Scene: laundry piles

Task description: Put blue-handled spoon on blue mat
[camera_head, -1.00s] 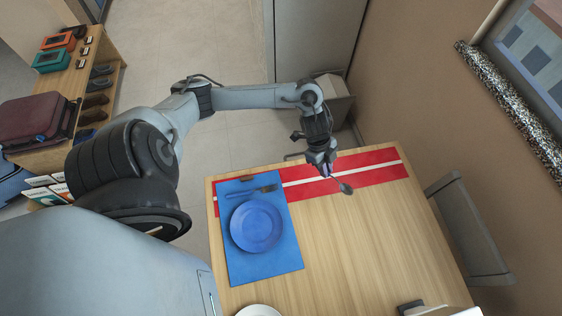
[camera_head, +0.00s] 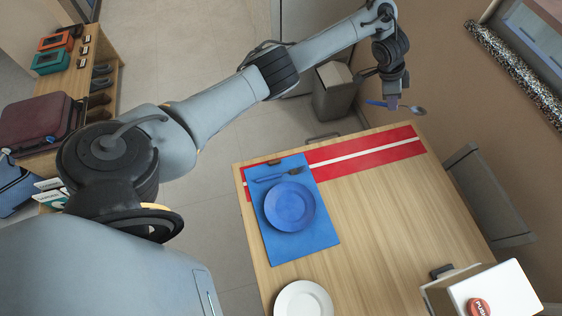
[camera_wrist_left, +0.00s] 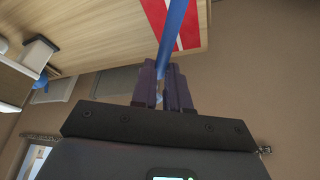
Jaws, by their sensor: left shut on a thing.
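The blue-handled spoon (camera_head: 418,111) is in my left gripper (camera_head: 392,106), raised near the far right corner of the table. The gripper is shut on its blue handle, which also shows in the left wrist view (camera_wrist_left: 176,30) between the fingers (camera_wrist_left: 165,78). The spoon's bowl points right in the head view. The blue mat (camera_head: 305,245) lies on the table, left of and below the gripper in the picture. A blue plate (camera_head: 290,206) and a blue-handled fork (camera_head: 280,174) lie on the mat. My right gripper is not in view.
A red and white runner (camera_head: 370,152) crosses the table's far edge, partly under the mat. A white plate (camera_head: 303,300) sits at the near edge. A white box with a red button (camera_head: 500,290) stands at the near right. The table's middle (camera_head: 380,220) is clear.

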